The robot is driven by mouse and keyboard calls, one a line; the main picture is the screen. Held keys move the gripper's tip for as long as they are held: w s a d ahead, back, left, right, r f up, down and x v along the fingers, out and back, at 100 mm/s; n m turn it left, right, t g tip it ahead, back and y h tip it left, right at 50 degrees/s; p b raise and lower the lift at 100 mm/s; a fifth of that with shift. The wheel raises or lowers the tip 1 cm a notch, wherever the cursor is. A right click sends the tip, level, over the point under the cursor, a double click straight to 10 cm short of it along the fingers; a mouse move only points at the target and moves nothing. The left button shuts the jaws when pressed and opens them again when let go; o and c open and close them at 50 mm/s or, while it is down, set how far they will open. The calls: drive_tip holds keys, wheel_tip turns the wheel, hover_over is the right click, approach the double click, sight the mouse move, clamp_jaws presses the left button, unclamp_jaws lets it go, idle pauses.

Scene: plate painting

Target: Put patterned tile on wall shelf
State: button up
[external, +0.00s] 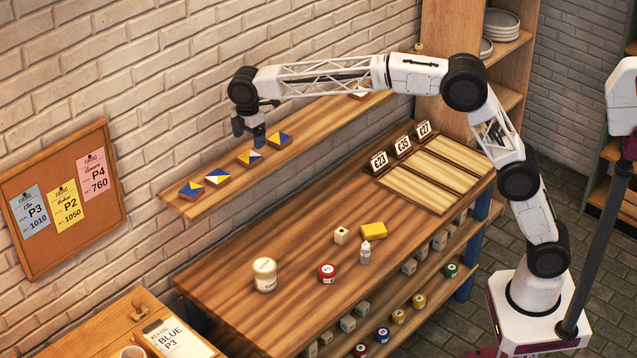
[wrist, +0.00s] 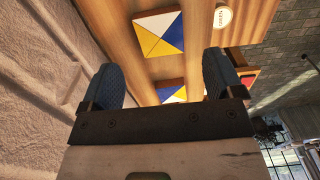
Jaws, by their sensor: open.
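The wall shelf (external: 290,150) is a long wooden board along the brick wall. Several patterned tiles with blue, yellow and white triangles lie flat on it: one at the near left end (external: 190,190), others beside it (external: 217,177) (external: 249,158), and one close by my gripper (external: 279,139). Another tile (external: 358,94) lies farther along, partly hidden by my arm. My gripper (external: 249,134) is open and empty, fingers pointing down just above the shelf. In the wrist view, one tile (wrist: 160,33) lies beyond my open fingers (wrist: 163,85), and another (wrist: 172,93) shows partly between them.
The brick wall is close behind the shelf.

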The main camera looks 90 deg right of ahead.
sight(253, 157)
wheel_tip(253, 157, up, 6)
drive_tip(key=shift+f, duration=0.1)
idle(1.0)
drive_tip(key=s+a+r+m, duration=0.15)
drive_tip(key=s+a, duration=0.35)
drive_tip(key=s, duration=0.6)
drive_tip(key=s+a+m+t, duration=0.15)
drive_tip(key=s+a, duration=0.35)
drive_tip(key=s, duration=0.6)
drive_tip(key=s+a+m, duration=0.2)
drive_tip(key=s+a, duration=0.3)
drive_tip(key=s, duration=0.6)
drive_tip(key=s+a+f+m, duration=0.1)
drive_tip(key=s+f, duration=0.4)
drive_tip(key=s, duration=0.6)
drive_tip(key=s+a+f+m, duration=0.1)
drive_tip(key=s+a+f, duration=0.3)
drive_tip(key=s, duration=0.7)
drive_tip(key=s+a+f+m+t, duration=0.1)
drive_tip(key=s+a+f+m, duration=0.1)
drive_tip(key=s+f, duration=0.6)
drive_tip(key=s, duration=0.3)
drive_tip(key=shift+a, duration=0.25)
